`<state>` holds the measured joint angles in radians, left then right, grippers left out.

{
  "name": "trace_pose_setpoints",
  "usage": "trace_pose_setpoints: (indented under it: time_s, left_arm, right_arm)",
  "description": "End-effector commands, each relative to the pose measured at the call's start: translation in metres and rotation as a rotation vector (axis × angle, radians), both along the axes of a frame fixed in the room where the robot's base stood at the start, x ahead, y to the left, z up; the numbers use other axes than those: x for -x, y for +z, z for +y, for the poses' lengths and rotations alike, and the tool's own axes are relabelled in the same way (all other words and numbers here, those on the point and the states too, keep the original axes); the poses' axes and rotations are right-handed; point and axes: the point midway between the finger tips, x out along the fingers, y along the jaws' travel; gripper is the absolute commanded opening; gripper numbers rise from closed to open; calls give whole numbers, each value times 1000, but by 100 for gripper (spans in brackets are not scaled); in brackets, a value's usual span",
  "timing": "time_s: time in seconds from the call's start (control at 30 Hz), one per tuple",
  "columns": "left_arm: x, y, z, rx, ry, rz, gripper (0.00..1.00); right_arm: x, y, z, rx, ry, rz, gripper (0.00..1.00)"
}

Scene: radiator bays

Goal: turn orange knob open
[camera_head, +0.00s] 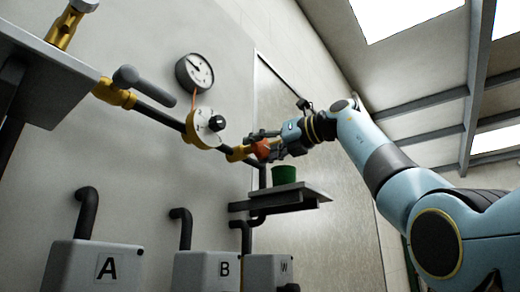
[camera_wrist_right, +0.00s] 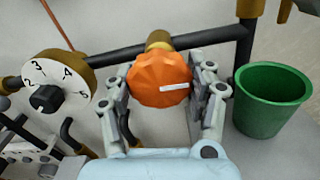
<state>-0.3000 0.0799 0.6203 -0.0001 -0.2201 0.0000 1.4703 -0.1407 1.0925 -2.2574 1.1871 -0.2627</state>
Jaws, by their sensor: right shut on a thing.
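The orange knob (camera_wrist_right: 160,80) sits on a brass valve on the dark pipe and fills the middle of the right wrist view. A white line on its face points right, close to level. In the head view the knob (camera_head: 262,150) is partly covered by my right gripper. My right gripper (camera_head: 268,146) has one finger on each side of the knob and is shut on it; the fingers (camera_wrist_right: 165,92) also show in the right wrist view. My left gripper is not in view.
A white numbered dial (camera_head: 207,126) with a black knob is left of the orange knob. A green cup (camera_head: 284,174) stands on a small shelf (camera_head: 300,188) below. A gauge (camera_head: 194,72) hangs above. Grey boxes A (camera_head: 85,270) and B (camera_head: 205,272) are lower left.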

Motion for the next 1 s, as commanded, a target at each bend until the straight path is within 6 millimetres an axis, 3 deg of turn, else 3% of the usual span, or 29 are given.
trace_pose_setpoints:
  time_s: [1.0]
  left_arm:
    - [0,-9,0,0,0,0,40]
  right_arm:
    - [-4,-6,-1,571,6,-767,23]
